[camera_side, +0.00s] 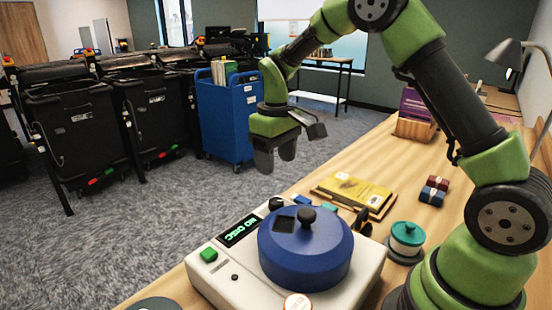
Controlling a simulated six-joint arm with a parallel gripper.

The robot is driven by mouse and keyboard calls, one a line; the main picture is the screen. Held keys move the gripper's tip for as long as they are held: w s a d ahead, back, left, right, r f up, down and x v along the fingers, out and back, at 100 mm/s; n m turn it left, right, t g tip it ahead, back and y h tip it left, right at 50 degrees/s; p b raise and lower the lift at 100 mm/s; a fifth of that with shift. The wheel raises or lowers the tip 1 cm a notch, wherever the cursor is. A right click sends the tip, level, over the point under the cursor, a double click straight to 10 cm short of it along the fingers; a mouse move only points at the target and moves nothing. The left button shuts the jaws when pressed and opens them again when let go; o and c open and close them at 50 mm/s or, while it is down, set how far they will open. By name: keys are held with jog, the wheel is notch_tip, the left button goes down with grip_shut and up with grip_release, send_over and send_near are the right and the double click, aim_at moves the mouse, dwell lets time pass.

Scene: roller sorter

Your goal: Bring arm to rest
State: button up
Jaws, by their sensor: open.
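My green and black arm arches in from the right of the side view. My gripper (276,158) hangs in the air with its fingers pointing down, above and behind the white machine (212,278). It is open, and I see nothing between its fingers. The machine stands on the wooden table, with a blue round lid (306,262) with a black knob on top. Its small display (240,231) shows green letters reading "NO DISC". A green button (209,255) sits on its front left.
On the table are a yellow book (354,191), a teal-lidded pot (407,238), small red and blue bundles (434,190), a wooden box of books (415,128) and a desk lamp (501,54). A blue cart (228,117) and black bins (78,125) stand on the carpet beyond.

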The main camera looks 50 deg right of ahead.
jog(key=s+a+r+m+t+y, duration=0.1)
jog(key=s+a+r+m+t, duration=0.3)
jog(key=s+r, duration=1)
jog(key=s+a+t+y, duration=0.1)
jog(key=s+a+t, duration=0.2)
jog(key=s, duration=0.4)
jog(key=shift+s+f, duration=0.15)
jog(key=shift+f, duration=0.1)
